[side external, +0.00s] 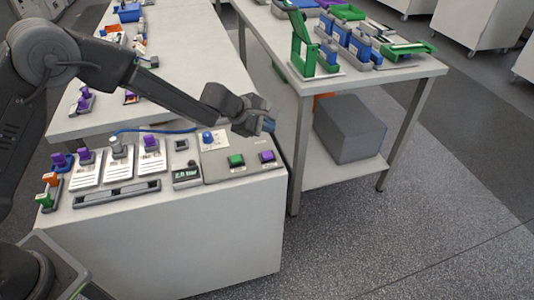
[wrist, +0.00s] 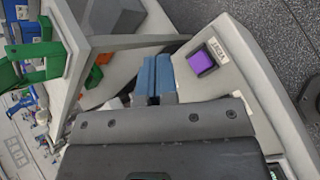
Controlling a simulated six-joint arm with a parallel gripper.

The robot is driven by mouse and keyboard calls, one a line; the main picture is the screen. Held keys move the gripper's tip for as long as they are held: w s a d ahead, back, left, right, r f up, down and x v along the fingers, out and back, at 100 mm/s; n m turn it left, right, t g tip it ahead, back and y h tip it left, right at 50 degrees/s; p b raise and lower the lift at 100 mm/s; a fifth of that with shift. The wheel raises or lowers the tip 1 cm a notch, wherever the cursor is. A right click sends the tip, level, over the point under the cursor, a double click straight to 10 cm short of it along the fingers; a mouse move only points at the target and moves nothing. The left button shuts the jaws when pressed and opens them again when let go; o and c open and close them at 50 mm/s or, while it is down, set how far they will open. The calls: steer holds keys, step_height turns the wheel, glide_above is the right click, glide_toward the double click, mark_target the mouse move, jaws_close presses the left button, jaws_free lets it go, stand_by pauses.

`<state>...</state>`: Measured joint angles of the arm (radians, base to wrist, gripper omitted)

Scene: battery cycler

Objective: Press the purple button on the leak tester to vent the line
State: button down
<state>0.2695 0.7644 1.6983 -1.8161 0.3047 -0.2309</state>
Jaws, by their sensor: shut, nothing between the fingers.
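The purple button (side external: 267,156) sits at the right end of a grey sloped panel, the leak tester (side external: 222,171), on the near bench. It also shows in the wrist view (wrist: 201,61), beside a small white label. A green button (side external: 236,161) is to its left on the same panel. My gripper (side external: 270,125) is above and behind the purple button in the side view, apart from it. Its blue fingertips (wrist: 156,75) are shut together and empty. In the wrist view they lie left of the purple button.
A blue knob (side external: 208,137) with a blue hose stands on the panel's back left. White cards with purple and grey valves (side external: 118,148) are further left. A second table (side external: 350,80) with green and blue fixtures stands behind, across a gap.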

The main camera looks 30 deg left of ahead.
mark_target(267, 155)
steer(key=shift+f, duration=3.35)
steer(key=shift+f, duration=0.4)
steer(key=shift+f, duration=0.55)
steer(key=shift+r, duration=0.95)
steer(key=shift+r, duration=2.5)
